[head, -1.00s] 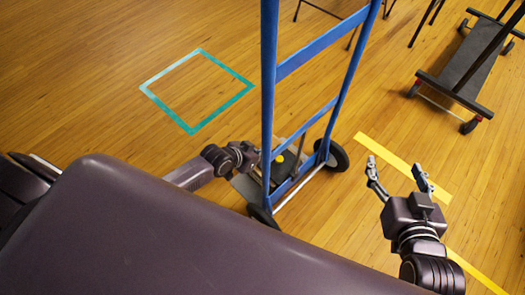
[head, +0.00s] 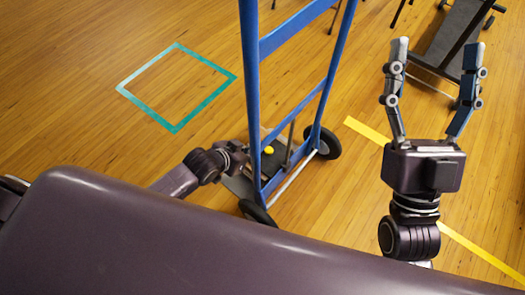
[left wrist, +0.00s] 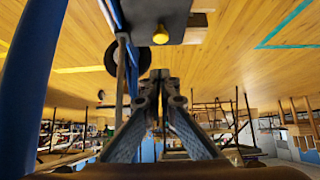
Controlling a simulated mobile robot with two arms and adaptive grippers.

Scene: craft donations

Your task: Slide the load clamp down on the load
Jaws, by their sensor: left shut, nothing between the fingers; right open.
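A blue hand truck (head: 250,85) stands upright on the wooden floor. Low on it is a dark plate with a yellow knob (head: 268,150), which looks like the load clamp, beside a thin upright rod (head: 290,143). In the left wrist view the dark plate (left wrist: 185,22) and its yellow knob (left wrist: 160,35) show at the top. My left gripper (left wrist: 160,74) is shut and empty, apart from the plate in that view. In the head view its fingertips are hidden by the hand truck's frame. My right gripper (head: 436,45) is open and empty, right of the hand truck. I cannot make out a load.
A teal square outline (head: 177,88) is on the floor at left. A yellow tape line (head: 366,130) runs along the floor at right. A dark low cart (head: 447,45) stands at the top right. The floor left of the hand truck is clear.

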